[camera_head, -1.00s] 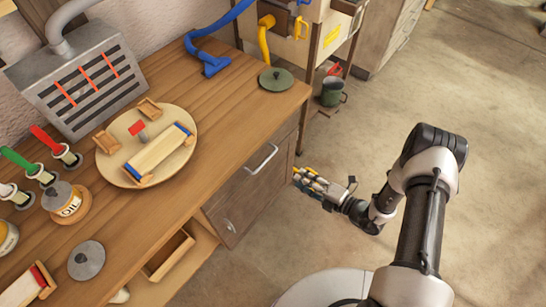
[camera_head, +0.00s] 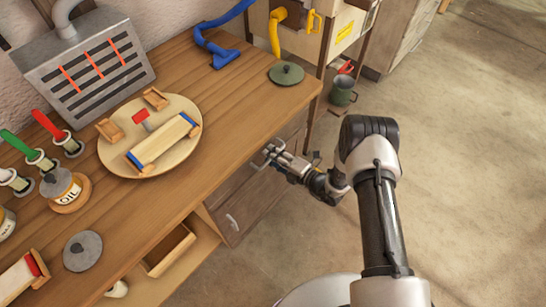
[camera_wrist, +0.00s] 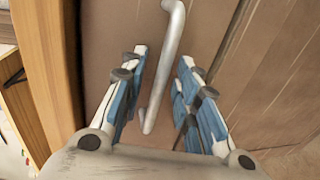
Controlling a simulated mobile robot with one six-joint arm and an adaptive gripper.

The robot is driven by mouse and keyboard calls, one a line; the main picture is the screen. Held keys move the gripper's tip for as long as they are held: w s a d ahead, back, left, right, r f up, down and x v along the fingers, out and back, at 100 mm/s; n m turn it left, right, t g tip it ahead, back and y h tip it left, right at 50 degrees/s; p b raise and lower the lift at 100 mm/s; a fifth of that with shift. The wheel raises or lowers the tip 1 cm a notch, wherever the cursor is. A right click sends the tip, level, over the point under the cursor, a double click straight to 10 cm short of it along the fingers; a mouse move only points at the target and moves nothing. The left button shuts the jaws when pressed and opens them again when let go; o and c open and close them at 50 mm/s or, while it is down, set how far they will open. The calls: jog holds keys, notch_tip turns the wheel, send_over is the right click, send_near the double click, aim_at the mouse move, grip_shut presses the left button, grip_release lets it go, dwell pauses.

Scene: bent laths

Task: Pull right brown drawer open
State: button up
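The brown drawer (camera_head: 240,190) is in the cabinet under the worktop's right end. Its front looks flush with the cabinet. Its pale metal bar handle (camera_wrist: 166,75) shows in the wrist view in front of the brown wood. My gripper (camera_head: 272,153) is at the handle in the head view and partly hides it. In the wrist view my gripper (camera_wrist: 163,60) is open, with blue-and-white fingers spread to either side of the handle. The handle lies between them, with gaps showing on both sides. I cannot tell how deep the fingers reach around it.
A lower brown front with its own handle (camera_head: 232,222) is below. An open wooden drawer (camera_head: 168,250) is to the left. The worktop (camera_head: 215,110) bears a round board (camera_head: 115,165) and a green lid (camera_head: 286,73). The floor right is clear.

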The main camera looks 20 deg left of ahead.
jog(key=shift+a, duration=0.1)
jog(key=shift+c, duration=0.5)
grip_shut()
